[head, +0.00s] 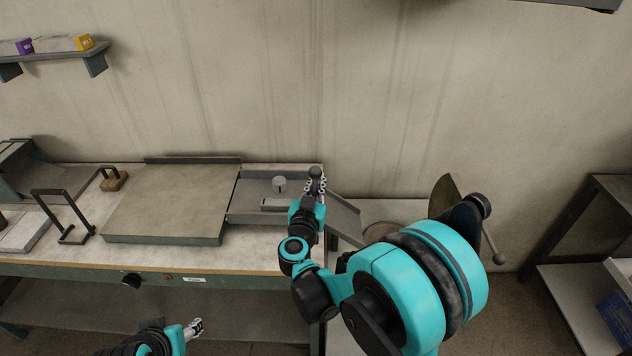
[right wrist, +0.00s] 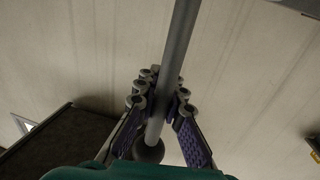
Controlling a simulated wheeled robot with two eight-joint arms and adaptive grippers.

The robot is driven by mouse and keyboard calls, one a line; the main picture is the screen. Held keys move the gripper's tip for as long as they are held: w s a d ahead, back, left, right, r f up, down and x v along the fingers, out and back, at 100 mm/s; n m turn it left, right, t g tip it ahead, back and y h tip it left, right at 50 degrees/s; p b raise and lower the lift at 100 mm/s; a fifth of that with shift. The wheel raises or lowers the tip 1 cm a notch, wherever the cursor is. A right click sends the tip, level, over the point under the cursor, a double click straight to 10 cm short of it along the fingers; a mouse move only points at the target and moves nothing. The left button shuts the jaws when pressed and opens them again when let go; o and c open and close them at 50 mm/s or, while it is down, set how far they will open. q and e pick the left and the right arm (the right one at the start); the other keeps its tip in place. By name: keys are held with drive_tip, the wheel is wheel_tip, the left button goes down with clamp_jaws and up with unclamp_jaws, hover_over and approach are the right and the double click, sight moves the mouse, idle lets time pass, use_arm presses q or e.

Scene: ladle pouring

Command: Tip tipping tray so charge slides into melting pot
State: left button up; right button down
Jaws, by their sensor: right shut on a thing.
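The grey tipping tray (head: 250,213) sits on the bench, right of a large flat plate. A short pale cylinder (head: 280,184) and a light bar (head: 277,204) lie in it as charge. A sloping grey chute (head: 345,213) runs from its right side. The melting pot seems to be at the right, mostly hidden by my right arm; a round rim (head: 383,229) shows there. My right gripper (head: 316,187) is shut on a grey rod handle (right wrist: 176,62) with a dark ball knob (right wrist: 148,150). My left gripper (head: 195,328) is low in front of the bench, its jaws too small to judge.
A large flat plate (head: 170,203) covers the bench's middle. A black frame stand (head: 62,217) and a wooden-handled block (head: 114,180) stand at left. A tilted brownish disc (head: 443,193) and a ball-ended lever (head: 490,238) are at right. A wall shelf (head: 60,52) holds small boxes.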

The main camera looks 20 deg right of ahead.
drive_tip(key=shift+d, duration=0.2)
drive_tip(key=s+d+f+m+b, duration=0.1)
drive_tip(key=d+f+m, duration=0.1)
drive_tip(key=d, duration=0.3)
drive_tip(key=s+d+f+m+g+y+b, duration=0.1)
drive_tip(key=s+d+f+m+b, duration=0.1)
drive_tip(key=d+m, duration=0.3)
drive_tip(key=shift+d+f, duration=0.35)
drive_tip(key=shift+f, duration=0.1)
drive_tip(key=shift+s+f, duration=0.1)
drive_tip(key=shift+s, duration=0.1)
idle(0.5)
drive_tip(key=c, duration=1.9)
unclamp_jaws()
drive_tip(key=shift+o, duration=1)
drive_tip(key=shift+d, duration=0.15)
